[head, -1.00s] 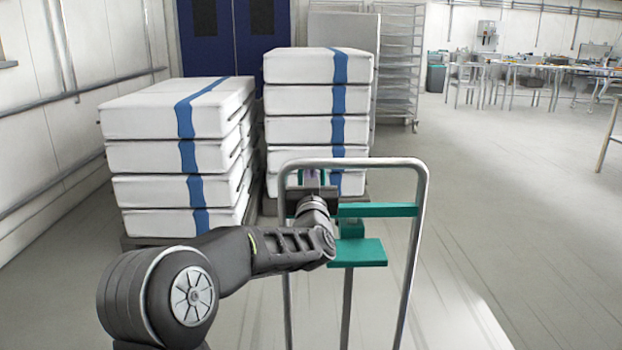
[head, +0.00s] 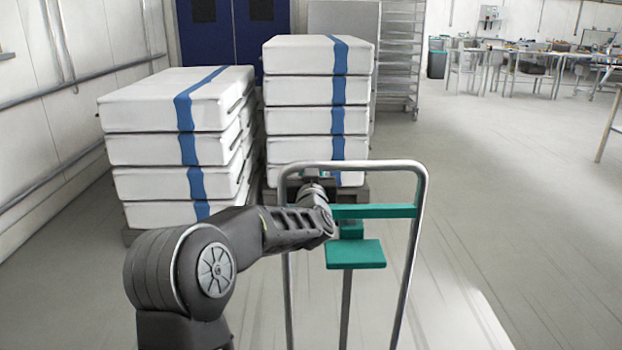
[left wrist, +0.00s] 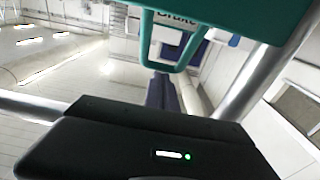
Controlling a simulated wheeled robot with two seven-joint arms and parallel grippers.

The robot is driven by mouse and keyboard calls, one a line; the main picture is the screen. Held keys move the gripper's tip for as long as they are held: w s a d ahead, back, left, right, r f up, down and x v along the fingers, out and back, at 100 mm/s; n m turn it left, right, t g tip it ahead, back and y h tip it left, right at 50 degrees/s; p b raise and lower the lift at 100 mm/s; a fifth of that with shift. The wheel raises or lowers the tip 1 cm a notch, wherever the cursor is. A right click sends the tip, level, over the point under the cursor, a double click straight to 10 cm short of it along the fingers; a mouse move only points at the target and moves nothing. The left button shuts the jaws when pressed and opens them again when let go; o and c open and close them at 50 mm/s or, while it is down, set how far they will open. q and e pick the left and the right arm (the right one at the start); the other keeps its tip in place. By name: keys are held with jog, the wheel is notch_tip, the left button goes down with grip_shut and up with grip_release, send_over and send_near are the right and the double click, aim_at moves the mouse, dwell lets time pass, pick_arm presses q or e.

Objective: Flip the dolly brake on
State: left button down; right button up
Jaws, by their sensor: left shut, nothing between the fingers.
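The dolly's grey tube handle frame (head: 420,215) stands upright in front of me, with a teal crossbar (head: 375,211) and a flat teal plate (head: 355,254) below it. In the left wrist view a teal panel (left wrist: 235,14) fills the top, with a partly covered "Brake" label and a teal loop (left wrist: 147,38) in front of it. My left gripper (head: 314,184) is at the upper left of the frame, near the crossbar's left end; it is shut and empty. Its black body (left wrist: 150,145) lies below the loop, apart from it in the picture. Its fingertips are largely hidden.
Two stacks of white boxes with blue straps stand beyond the dolly, a left stack (head: 165,150) and a middle stack (head: 300,90). A wire rack (head: 400,60) stands behind them. The floor to the right is clear up to far tables (head: 520,65).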

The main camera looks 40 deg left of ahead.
pick_arm(q)
jog(key=v, duration=0.7)
jog(key=shift+s+d, duration=0.25)
dwell(0.4)
